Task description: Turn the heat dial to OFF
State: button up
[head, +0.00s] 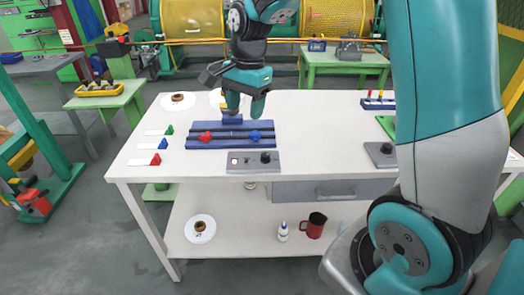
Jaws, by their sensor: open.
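A grey control panel (240,168) lies at the front edge of the white table. It carries a lit whitish lamp or button (235,160), a small dark knob (247,160) and a larger black dial (265,157) on its right. The panel's lettering and the dial's pointer are too small to read. A second grey box (381,160) with a black knob (386,148) sits farther right, so I cannot tell for sure which is the heat dial. My gripper (245,107) is open and empty, pointing down above the back of the blue fixture, behind the panel.
A blue railed fixture (228,144) with a red clamp (205,137) and a blue clamp (254,136) lies between gripper and panel. Coloured wedges (156,159) stand at left. My upper arm covers part of the right side.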

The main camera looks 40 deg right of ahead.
jog(key=w+d+f+m+h, duration=0.1)
jog(key=w+d+f+m, duration=0.4)
jog(key=d+m, duration=0.45)
jog(key=p, duration=0.3)
send_near(265, 154)
jog(key=shift+n+g, duration=0.3)
jog(key=shift+n, duration=0.05)
notch_tip(265, 154, down, 9)
jog(key=shift+a+f, duration=0.1)
jog(key=shift+f, duration=0.05)
jog(key=shift+c, duration=0.2)
jog(key=c, duration=0.9)
